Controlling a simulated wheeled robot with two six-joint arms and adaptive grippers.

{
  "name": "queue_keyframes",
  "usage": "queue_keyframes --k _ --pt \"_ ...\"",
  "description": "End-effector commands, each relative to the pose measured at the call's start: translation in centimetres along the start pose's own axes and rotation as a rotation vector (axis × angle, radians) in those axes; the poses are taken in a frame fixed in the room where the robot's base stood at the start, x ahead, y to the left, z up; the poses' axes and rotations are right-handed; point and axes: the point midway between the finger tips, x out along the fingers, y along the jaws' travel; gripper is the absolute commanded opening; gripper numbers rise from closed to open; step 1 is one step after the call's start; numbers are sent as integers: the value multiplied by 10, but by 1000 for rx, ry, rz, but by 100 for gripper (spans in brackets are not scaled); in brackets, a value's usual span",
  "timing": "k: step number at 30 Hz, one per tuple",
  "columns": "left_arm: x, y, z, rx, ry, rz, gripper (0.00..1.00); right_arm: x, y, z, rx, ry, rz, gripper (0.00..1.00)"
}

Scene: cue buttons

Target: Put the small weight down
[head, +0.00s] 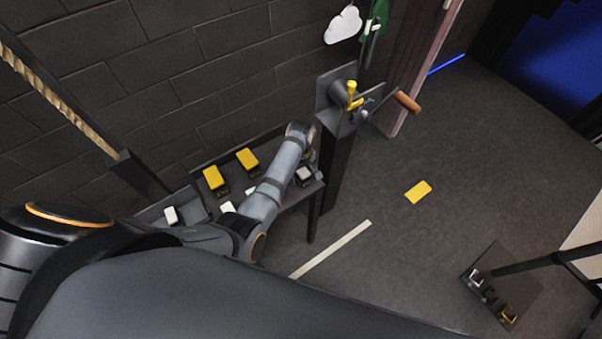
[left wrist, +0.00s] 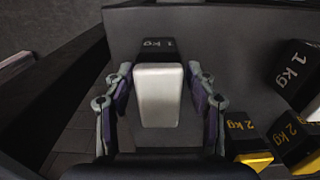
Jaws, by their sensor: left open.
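The small weight is a dark block marked 1 kg with a white top (left wrist: 158,95). In the left wrist view it sits between the spread fingers of my left gripper (left wrist: 160,100), with a gap on each side. In the head view the weight (head: 304,174) is at the right end of a dark shelf (head: 289,197), below my left wrist. My left gripper is open around it; in the head view the fingers are mostly hidden by the wrist. The weight appears upright on the shelf surface. My right gripper is in neither view.
Two yellow-topped weights (head: 213,178) (head: 248,160) stand on the shelf left of my arm, with white-topped ones nearby. The left wrist view shows another 1 kg weight (left wrist: 296,75) and 2 kg weights (left wrist: 242,137) at right. A dark post (head: 336,165) stands close right.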

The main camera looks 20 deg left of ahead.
Motion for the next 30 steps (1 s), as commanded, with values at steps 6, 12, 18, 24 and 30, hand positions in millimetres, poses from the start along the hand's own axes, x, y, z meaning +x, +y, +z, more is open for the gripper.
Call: queue_keyframes --k 6,12,18,24,30 --pt "-15 0 0 0 0 0 56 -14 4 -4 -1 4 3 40" --pt "-59 0 0 0 0 0 56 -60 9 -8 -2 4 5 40" --pt "-96 1 0 0 1 2 56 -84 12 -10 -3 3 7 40" --pt "-117 1 0 0 0 1 56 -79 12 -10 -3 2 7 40" --pt "-123 0 0 0 -1 0 56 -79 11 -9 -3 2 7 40"
